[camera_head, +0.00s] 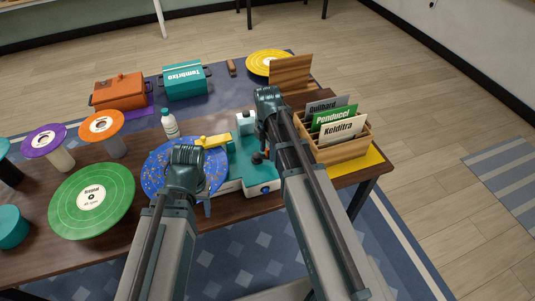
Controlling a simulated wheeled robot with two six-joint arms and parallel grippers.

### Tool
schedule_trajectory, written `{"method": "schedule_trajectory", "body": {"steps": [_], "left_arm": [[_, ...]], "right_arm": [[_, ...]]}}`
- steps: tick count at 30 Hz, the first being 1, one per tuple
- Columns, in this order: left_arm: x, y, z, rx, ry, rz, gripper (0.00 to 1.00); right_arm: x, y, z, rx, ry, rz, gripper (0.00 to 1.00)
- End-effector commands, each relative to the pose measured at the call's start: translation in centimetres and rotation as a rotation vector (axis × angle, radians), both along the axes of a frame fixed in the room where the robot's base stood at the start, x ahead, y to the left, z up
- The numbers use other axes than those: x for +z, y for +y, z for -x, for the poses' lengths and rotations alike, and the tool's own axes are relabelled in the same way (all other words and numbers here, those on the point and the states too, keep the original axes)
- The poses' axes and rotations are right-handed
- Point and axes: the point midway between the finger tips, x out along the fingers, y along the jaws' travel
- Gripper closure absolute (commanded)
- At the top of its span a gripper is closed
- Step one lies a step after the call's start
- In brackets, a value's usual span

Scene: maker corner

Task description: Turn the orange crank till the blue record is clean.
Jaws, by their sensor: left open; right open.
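The blue record (155,165) lies flat on the left part of a teal and white cleaning machine (243,162). Its surface shows scattered specks, and my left gripper covers part of it. A yellow arm (213,141) reaches over the record's far right side. My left gripper (187,154) is open above the record's right half. My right gripper (268,96) is open beyond the machine's far right side, with its arm passing over the machine's right edge.
A wooden record crate (345,149) with sleeves is close right of my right arm. A green record (92,200) lies at left, near stands with purple (44,141) and orange (102,125) records. Orange and teal boxes are at the back.

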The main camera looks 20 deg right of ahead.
Motion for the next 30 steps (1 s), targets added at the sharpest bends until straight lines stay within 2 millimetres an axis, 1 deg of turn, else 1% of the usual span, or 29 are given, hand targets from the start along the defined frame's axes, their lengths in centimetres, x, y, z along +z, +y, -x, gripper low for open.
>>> {"method": "schedule_trajectory", "body": {"steps": [5,6,8,9,14,15,25,30], "left_arm": [[0.07,0.00,0.00,0.000,0.000,0.000,0.46],[0.07,0.00,0.00,0.000,0.000,0.000,0.46],[0.07,0.00,0.00,0.000,0.000,0.000,0.46],[0.07,0.00,0.00,0.000,0.000,0.000,0.46],[0.07,0.01,0.00,0.000,0.000,0.000,0.46],[0.07,0.01,0.00,0.000,0.000,0.000,0.46],[0.06,0.00,0.00,0.000,0.000,0.000,0.46],[0.06,0.00,0.00,0.000,0.000,0.000,0.46]], "right_arm": [[0.07,0.00,0.00,0.000,0.000,0.000,0.46],[0.07,0.00,0.00,0.000,0.000,0.000,0.50],[0.07,0.00,0.00,0.000,0.000,0.000,0.61],[0.07,0.00,0.00,0.000,0.000,0.000,0.68],[0.07,0.00,0.00,0.000,0.000,0.000,0.97],[0.07,0.00,0.00,0.000,0.000,0.000,1.00],[0.06,0.02,0.05,-0.011,0.000,0.000,1.00],[0.06,0.13,0.29,-0.068,0.000,0.000,1.00]]}}
